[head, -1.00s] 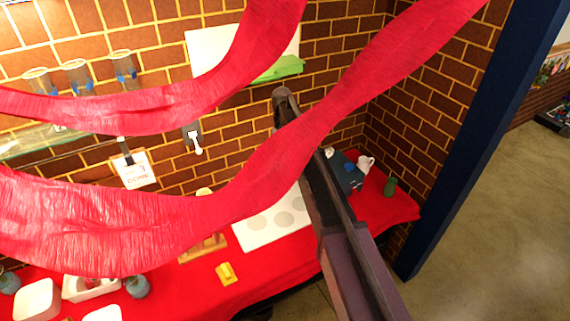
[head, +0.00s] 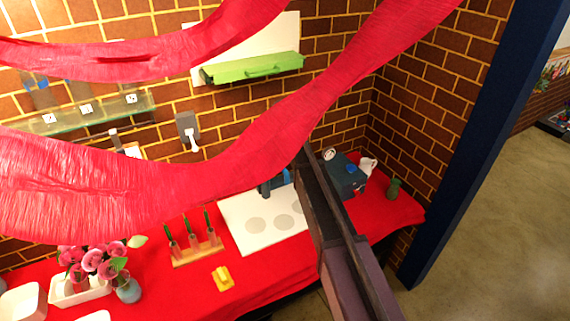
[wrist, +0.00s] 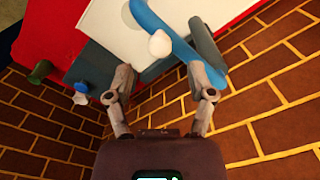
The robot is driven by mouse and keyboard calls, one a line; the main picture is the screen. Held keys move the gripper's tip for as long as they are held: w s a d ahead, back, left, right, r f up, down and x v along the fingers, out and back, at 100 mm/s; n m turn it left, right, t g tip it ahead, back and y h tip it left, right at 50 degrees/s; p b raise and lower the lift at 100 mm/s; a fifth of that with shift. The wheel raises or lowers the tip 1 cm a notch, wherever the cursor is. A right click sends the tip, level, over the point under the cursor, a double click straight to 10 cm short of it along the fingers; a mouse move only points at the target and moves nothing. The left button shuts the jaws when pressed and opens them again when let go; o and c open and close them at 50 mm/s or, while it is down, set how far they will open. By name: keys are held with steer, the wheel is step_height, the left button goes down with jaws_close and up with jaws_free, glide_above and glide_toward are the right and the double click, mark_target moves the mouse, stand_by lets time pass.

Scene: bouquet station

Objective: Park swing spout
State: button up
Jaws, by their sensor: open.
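The swing spout (wrist: 172,28) is a blue curved arm with a white knob (wrist: 160,45), seen at the top of the wrist view. It meets a grey post (wrist: 205,45) on its right. In the head view a dark blue piece (head: 276,184) at the back of the white board may be the spout, partly hidden by the streamer and my arm. My gripper (wrist: 163,85) is open and empty in the wrist view. Its fingers point toward the spout, and the right fingertip overlaps the foot of the post; I cannot tell whether they touch. In the head view my fingertips are hidden.
Red streamers (head: 235,160) hang across the head view. The white board (head: 243,222) lies on the red cloth (head: 290,262). A dark box (head: 345,176), white mug (head: 367,164) and green bottle (head: 393,188) stand right. A wooden rack (head: 197,252), yellow block (head: 222,278) and flowers (head: 95,262) are left.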

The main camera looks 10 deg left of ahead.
mark_target(282, 159)
steer(key=shift+f+b, duration=1.7)
steer(key=shift+f, duration=0.3)
jaws_close()
steer(key=shift+d, duration=0.3)
steer(key=shift+a, duration=0.2)
steer(key=shift+w, duration=0.1)
